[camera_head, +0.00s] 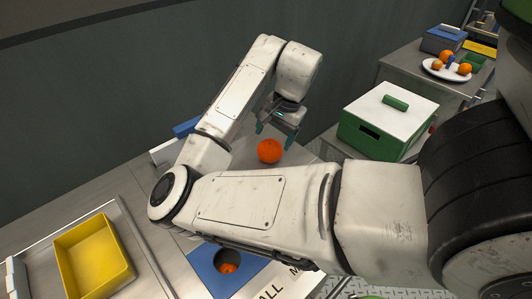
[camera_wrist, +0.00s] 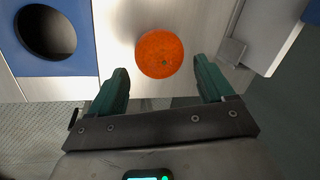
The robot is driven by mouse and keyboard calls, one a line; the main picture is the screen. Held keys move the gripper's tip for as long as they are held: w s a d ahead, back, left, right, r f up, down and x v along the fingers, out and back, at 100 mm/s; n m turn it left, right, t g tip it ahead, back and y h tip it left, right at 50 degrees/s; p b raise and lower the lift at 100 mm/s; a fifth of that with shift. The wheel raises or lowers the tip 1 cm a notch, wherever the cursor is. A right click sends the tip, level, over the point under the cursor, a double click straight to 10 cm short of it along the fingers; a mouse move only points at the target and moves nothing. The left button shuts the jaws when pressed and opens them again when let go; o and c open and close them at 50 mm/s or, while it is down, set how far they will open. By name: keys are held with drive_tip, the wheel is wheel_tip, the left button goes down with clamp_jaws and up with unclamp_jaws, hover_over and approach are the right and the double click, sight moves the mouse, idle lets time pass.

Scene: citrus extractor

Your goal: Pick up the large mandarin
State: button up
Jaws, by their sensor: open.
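A large orange mandarin (camera_head: 269,151) rests on the pale metal worktop (camera_head: 300,158), just beyond my forearm in the head view. It shows whole in the wrist view (camera_wrist: 159,54), lying at the tips of my fingers and roughly centred between them. My gripper (camera_head: 273,136) is open, with its two green fingers apart. In the wrist view my gripper (camera_wrist: 161,72) has one finger to each side of the mandarin's near edge, with visible gaps and nothing held.
A blue panel (camera_head: 203,270) has a round hole with another mandarin (camera_head: 228,268) in it. A yellow tray (camera_head: 75,240) lies at the left. A green box with a white lid (camera_head: 373,103) stands right of the mandarin. Several smaller-looking mandarins sit around a white plate (camera_head: 449,76) behind.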

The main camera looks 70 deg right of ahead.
sight(271, 146)
drive_tip(key=shift+x, duration=3.4)
drive_tip(key=shift+s, duration=0.1)
drive_tip(key=shift+c, duration=0.2)
drive_tip(key=c, duration=0.7)
